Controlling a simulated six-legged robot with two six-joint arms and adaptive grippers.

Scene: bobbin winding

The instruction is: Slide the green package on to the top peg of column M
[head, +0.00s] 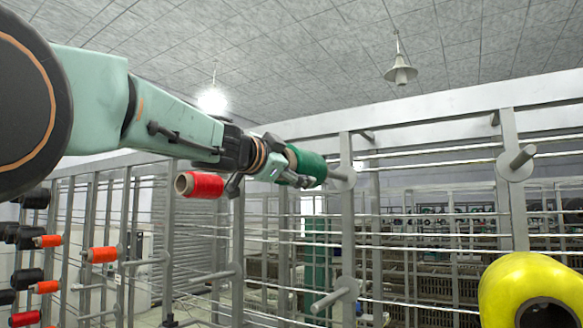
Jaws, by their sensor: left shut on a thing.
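The green package (311,166) is at the upper middle of the head view, lying roughly sideways. My left gripper (296,176) is shut on it, with fingers along its near side. No letter shows on the column. A lower bare peg (335,299) sticks out of the same column. My right gripper is not in view.
A large yellow package (525,284) is at the lower right, below a bare peg (522,157) on another column. A red package (199,185) hangs just below my left forearm. Several red and black packages (102,254) are on the rack at left. Thin horizontal rods run between columns.

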